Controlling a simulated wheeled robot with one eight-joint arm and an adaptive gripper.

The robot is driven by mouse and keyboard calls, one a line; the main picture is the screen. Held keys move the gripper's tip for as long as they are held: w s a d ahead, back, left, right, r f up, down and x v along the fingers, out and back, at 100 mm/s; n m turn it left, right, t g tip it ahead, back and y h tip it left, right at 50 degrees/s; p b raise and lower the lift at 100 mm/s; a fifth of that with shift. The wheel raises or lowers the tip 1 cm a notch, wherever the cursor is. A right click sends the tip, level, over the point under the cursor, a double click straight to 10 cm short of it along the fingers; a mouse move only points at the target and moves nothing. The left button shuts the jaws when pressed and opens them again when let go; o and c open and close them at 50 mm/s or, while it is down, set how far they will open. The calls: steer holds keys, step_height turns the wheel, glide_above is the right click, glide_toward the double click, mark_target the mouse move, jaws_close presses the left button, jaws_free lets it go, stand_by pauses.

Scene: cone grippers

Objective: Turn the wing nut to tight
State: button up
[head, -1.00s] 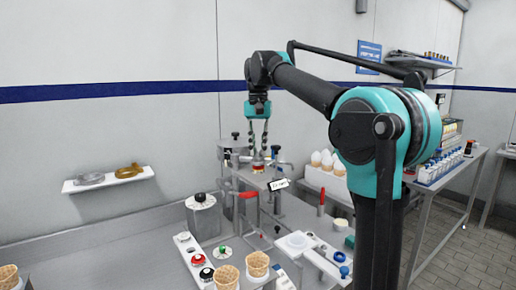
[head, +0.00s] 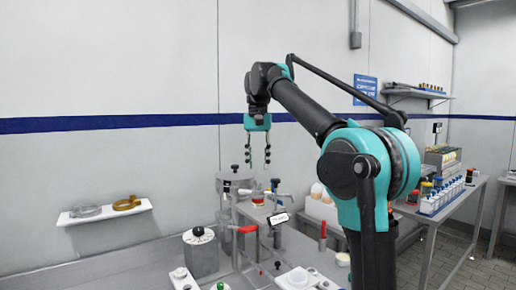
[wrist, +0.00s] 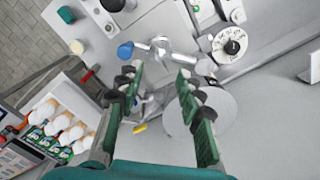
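My gripper (head: 258,172) hangs above the steel bench fixture with its two fingers apart and nothing between them. Below it in the head view is a small red and yellow banded piece (head: 258,198) on the fixture plate; a clear gap separates it from the fingertips. In the wrist view the open fingers (wrist: 160,82) frame a grey metal part (wrist: 150,103) with a yellow bit beside it. This may be the wing nut, but its wings and angle are too small to make out.
The air around my gripper is clear.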

steer(key=shift+r, duration=2.7)
step_height(320, 180, up, 5)
steer(key=n, duration=0.3)
glide_above(258, 186)
steer(key=f, duration=1.7)
steer(key=shift+w, duration=0.3)
jaws_close()
